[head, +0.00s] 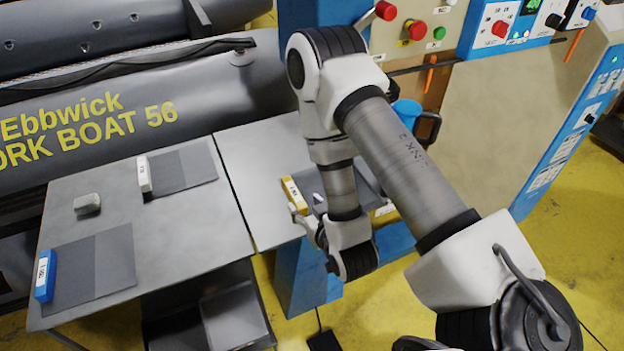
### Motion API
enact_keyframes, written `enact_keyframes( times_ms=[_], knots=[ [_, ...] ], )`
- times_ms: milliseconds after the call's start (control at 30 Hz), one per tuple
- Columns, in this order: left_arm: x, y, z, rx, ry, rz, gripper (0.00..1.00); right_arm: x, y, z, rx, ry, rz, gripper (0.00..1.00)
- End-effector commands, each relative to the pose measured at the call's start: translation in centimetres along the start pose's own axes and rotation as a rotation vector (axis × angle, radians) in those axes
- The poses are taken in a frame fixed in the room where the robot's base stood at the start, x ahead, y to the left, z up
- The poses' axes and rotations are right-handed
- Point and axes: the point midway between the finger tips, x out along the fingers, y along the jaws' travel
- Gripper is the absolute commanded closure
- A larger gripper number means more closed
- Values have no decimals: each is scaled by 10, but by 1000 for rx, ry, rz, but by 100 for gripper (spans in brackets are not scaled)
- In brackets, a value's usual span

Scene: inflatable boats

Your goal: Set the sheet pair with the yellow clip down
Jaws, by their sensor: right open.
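The yellow clip (294,194) has a white label and sits at the left edge of a dark grey sheet pair (311,182). The pair appears to lie flat on the right part of the grey worktop (255,165); my right arm hides much of it. My right gripper (309,212) is open, close beside the clip at its lower right. I cannot tell whether a finger touches it. My left gripper is not in view.
A white-clipped sheet pair (185,171), a blue-clipped pair (90,270) and a grey-green block (87,204) lie on the left worktop (185,235). A dark boat (200,85) lies along the back.

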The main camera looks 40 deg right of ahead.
Motion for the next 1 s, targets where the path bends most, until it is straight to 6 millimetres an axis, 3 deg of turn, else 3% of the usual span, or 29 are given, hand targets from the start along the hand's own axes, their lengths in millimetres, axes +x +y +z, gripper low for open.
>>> enact_keyframes(
  times_ms=[33,100,267,367,467,533,600,700,833,1000],
  knots=[
    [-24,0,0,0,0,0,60,-12,0,-11,-2,-6,-1,48],
    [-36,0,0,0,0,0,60,-21,0,-9,-2,-6,-2,48],
    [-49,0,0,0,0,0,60,-33,0,-5,0,-2,-2,48],
    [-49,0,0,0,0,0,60,-34,-2,8,-2,-47,-8,48],
    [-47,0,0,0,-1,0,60,-37,-8,49,-16,-230,-28,48],
    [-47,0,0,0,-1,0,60,-48,-15,91,-39,-433,-52,48],
    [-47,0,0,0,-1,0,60,-70,-19,133,-71,-658,-76,48],
    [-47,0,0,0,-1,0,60,-108,-21,176,-118,-939,-103,48],
    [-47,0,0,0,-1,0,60,-143,-19,199,-160,-1146,-121,48],
    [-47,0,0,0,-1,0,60,-150,-18,202,-166,-1181,-123,48]
  ],
)
